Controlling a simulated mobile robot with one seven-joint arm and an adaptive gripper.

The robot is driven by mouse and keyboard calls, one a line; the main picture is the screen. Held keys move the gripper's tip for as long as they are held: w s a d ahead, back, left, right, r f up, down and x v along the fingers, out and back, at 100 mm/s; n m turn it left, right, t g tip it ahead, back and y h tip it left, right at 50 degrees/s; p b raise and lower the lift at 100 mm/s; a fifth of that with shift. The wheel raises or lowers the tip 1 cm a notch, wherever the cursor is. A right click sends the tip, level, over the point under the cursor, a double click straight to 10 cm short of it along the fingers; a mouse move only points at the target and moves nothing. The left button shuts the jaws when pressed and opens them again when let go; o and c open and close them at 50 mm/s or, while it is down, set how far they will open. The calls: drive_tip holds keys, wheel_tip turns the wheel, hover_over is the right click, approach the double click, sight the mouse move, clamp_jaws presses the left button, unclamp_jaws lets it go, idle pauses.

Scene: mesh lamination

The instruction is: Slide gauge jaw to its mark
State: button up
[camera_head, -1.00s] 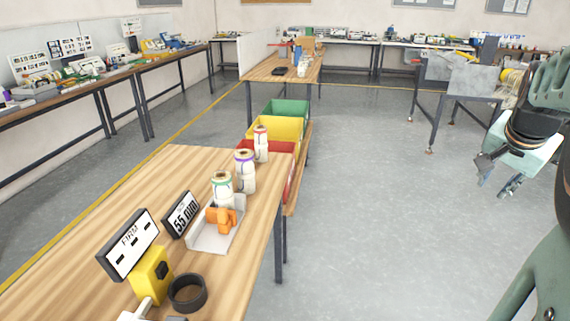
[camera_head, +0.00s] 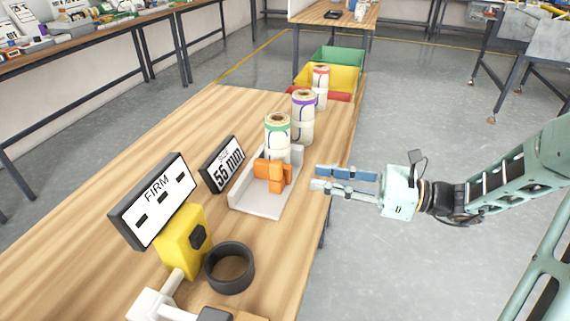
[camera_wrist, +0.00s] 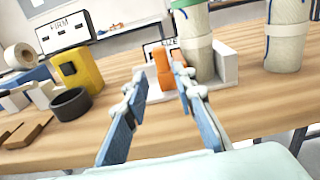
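The orange gauge jaw (camera_head: 273,176) sits on the pale grey gauge base (camera_head: 262,205), which has a raised wall along its left side. A sign reading 55 mm (camera_head: 223,164) stands just left of it. My gripper (camera_head: 317,178) is right of the gauge, past the table edge, with its fingers pointing left at the jaw. It is open and empty, apart from the jaw. In the wrist view the orange jaw (camera_wrist: 163,66) shows ahead between the two blue fingers (camera_wrist: 160,82). Any mark on the base is too small to make out.
A roll with a green top (camera_head: 277,137) stands at the far end of the gauge; a purple-topped roll (camera_head: 303,118) and a red-topped roll (camera_head: 320,86) stand behind. A FIRM sign (camera_head: 155,200), yellow block (camera_head: 180,240) and black ring (camera_head: 231,268) are nearer. Bins (camera_head: 335,60) lie beyond.

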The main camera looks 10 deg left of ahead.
sight(282, 168)
drive_tip(key=shift+w+a+r, duration=0.1)
drive_tip(key=shift+a+r, duration=0.05)
drive_tip(key=shift+a, duration=0.1)
drive_tip(key=a, duration=0.3)
drive_tip(key=a+b, duration=0.1)
drive_tip(key=a, duration=0.3)
drive_tip(key=a+b, duration=0.1)
drive_tip(key=a, duration=0.2)
drive_tip(key=shift+w+a, duration=0.2)
drive_tip(key=shift+w, duration=0.15)
clamp_jaws()
